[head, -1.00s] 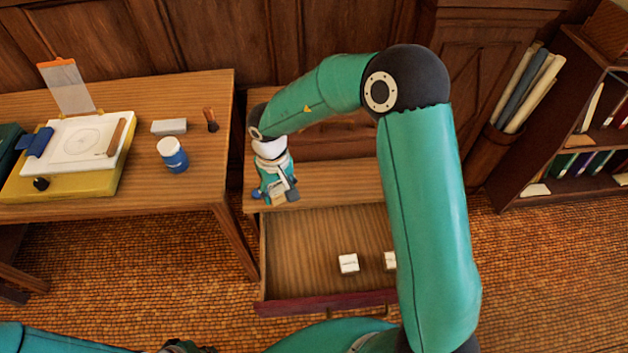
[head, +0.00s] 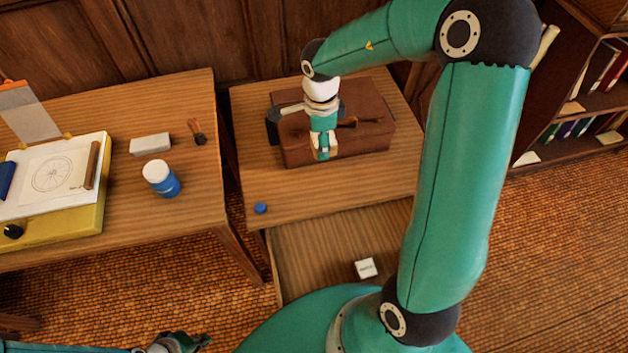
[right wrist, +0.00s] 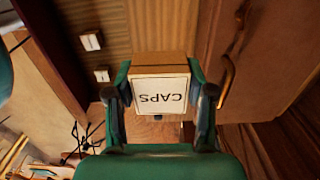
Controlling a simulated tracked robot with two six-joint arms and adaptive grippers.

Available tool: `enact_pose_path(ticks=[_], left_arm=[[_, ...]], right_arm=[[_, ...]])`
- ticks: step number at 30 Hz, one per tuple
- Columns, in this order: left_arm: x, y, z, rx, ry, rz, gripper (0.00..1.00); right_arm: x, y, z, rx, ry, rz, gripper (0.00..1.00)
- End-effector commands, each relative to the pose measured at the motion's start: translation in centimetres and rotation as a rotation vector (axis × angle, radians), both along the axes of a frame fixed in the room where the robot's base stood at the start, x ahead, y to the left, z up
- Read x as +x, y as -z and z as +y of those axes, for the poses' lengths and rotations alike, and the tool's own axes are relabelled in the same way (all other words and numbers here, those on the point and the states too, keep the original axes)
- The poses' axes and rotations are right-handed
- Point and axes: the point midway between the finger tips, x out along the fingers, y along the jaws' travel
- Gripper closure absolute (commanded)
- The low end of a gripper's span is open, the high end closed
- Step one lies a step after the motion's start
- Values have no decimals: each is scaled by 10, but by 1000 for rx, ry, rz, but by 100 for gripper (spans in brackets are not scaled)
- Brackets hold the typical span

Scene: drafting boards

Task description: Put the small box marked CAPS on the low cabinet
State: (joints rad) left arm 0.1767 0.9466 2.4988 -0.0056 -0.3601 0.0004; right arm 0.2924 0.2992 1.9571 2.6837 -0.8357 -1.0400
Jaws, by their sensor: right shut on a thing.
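The small box marked CAPS (right wrist: 160,92) is between the fingers of my right gripper (right wrist: 160,98) in the right wrist view, its lettered white face toward the camera. That gripper is shut on it. In the head view my right gripper (head: 322,150) is above the low cabinet (head: 330,195), in front of the brown case; the gap below it is hard to judge.
A brown case (head: 375,140) with a handle takes up the cabinet's back. A blue cap (head: 261,208) lies at its front left corner; the front strip is otherwise clear. A blue-and-white jar (head: 161,178) stands on the left table.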

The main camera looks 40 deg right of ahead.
Motion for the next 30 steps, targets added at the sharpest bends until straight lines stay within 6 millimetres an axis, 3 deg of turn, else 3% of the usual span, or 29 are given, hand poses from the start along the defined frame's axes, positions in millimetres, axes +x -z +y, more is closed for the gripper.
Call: enact_pose_path(ticks=[12, 17, 23, 30], left_arm=[[0, 13, 0, 0, 0, 0, 100], [0, 17, 0, 0, 0, 0, 100], [0, 19, 0, 0, 0, 0, 100], [0, 27, 0, 0, 0, 0, 100]], right_arm=[[3, 111, 5, 3, -18, 7, 83], [4, 135, 5, 2, -18, 3, 83], [5, 146, 5, 1, -19, 1, 83], [4, 179, 6, 2, -21, 3, 83]])
